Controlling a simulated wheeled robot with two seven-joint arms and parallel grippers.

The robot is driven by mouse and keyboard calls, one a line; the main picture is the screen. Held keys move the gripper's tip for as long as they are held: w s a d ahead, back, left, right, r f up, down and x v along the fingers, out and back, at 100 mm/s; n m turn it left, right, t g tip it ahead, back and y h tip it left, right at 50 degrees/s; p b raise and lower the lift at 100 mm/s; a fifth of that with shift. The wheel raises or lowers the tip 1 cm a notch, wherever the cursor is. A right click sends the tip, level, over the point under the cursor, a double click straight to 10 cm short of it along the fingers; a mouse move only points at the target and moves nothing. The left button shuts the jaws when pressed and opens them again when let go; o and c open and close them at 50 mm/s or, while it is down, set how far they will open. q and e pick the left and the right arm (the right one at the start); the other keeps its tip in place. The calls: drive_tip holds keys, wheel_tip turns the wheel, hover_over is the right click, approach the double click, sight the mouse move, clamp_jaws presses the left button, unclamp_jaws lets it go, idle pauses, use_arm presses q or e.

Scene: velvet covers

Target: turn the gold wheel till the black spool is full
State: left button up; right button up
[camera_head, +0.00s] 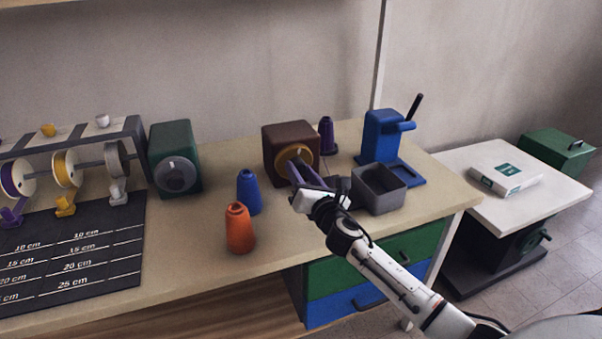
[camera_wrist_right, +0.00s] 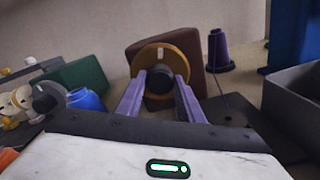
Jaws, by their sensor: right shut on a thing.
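The gold wheel (camera_head: 283,157) is on the front of a brown box (camera_head: 279,134) on the workbench. In the right wrist view the gold wheel (camera_wrist_right: 178,58) faces me, with a pale mark near its top and a dark round hub (camera_wrist_right: 158,84) at its centre. My right gripper (camera_head: 294,174) reaches the wheel from the front; its purple fingers (camera_wrist_right: 160,80) are at either side of the hub, shut on the wheel at its middle. I cannot tell whether the dark hub is the black spool, nor how much thread is wound. My left gripper is out of view.
A grey bin (camera_head: 378,190) and a blue stand (camera_head: 383,137) are right of my gripper. Blue (camera_head: 249,192) and orange (camera_head: 240,230) cones and a green box (camera_head: 173,143) are left.

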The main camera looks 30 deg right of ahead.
drive_tip(key=shift+m, duration=0.9)
drive_tip(key=m, duration=0.2)
drive_tip(key=shift+m, duration=0.4)
drive_tip(key=m, duration=0.3)
drive_tip(key=shift+m, duration=0.4)
drive_tip(key=m, duration=0.3)
drive_tip(key=shift+m, duration=0.3)
drive_tip(key=m, duration=0.3)
drive_tip(key=shift+m+p, duration=0.3)
drive_tip(key=m+p, duration=0.1)
drive_tip(key=m, duration=0.2)
drive_tip(key=shift+m, duration=0.3)
drive_tip(key=m+p, duration=0.1)
drive_tip(key=m, duration=0.3)
drive_tip(key=shift+m+p, duration=0.45)
drive_tip(key=shift+m, duration=0.85)
